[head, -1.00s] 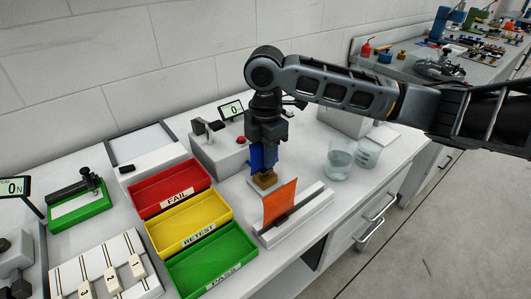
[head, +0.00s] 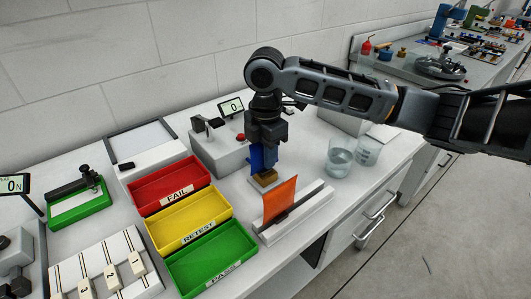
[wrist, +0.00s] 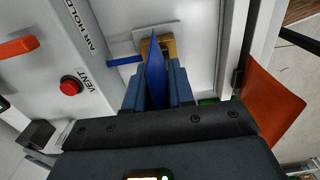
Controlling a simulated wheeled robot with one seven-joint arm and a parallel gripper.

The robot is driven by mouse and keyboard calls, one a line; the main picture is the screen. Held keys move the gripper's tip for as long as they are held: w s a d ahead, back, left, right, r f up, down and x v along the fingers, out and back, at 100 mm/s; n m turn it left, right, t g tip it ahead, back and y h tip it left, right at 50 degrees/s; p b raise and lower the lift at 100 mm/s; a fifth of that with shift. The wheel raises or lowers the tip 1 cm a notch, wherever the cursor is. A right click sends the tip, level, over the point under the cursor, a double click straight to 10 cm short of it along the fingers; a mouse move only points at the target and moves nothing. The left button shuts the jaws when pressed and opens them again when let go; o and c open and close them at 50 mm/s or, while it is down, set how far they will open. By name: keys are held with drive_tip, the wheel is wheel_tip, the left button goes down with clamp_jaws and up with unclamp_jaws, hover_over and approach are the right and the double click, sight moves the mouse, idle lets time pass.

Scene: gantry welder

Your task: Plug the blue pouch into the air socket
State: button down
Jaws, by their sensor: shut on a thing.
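The blue pouch (wrist: 155,72) is thin and upright between the two fingers of my gripper (wrist: 158,92) in the wrist view. My gripper is shut on it. In the head view my gripper (head: 263,158) points down above a small brass block (head: 265,178) on a pale base. The brass block (wrist: 172,48) also shows behind the pouch's far edge in the wrist view; it seems to be the air socket, but no label on it is readable. The fingers and pouch hide part of it, and I cannot tell whether pouch and block touch.
An orange pouch (head: 280,201) stands in a white slotted rack (head: 310,212) close to the right. A grey box with a red VENT button (wrist: 71,86) is at the left. Red (head: 150,195), yellow and green trays lie further left. Two glass beakers (head: 339,162) stand right.

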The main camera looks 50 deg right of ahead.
drive_tip(key=c, duration=0.9)
unclamp_jaws()
drive_tip(key=shift+r, duration=0.1)
wheel_tip(320, 180, up, 8)
drive_tip(key=shift+f, duration=0.2)
